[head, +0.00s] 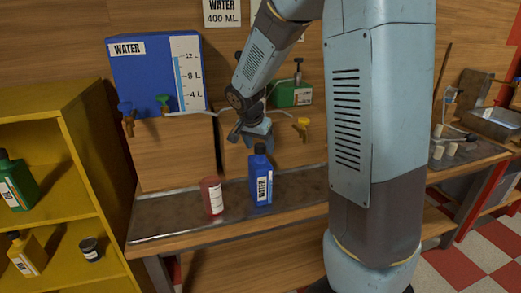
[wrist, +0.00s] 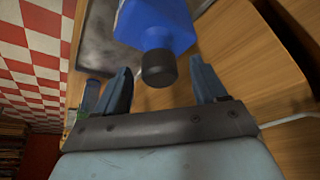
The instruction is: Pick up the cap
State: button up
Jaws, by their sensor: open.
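A dark cap (head: 260,148) sits on the neck of an upright blue bottle labelled WATER (head: 262,184), which stands on the metal-topped bench. My gripper (head: 252,133) is just above the cap, open and empty. In the wrist view, the cap (wrist: 158,68) shows in the gap between the two fingers of my gripper (wrist: 160,82), on the blue bottle (wrist: 157,25). Space shows on both sides, and neither finger visibly touches it. How deep the cap lies between the fingers I cannot tell.
Behind are a blue water tank (head: 145,75), a green container (head: 292,95) and taps on pipes. A yellow shelf (head: 80,120) with bottles is at the left.

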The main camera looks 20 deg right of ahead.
jog(key=c, duration=1.1)
jog(key=shift+r, duration=0.15)
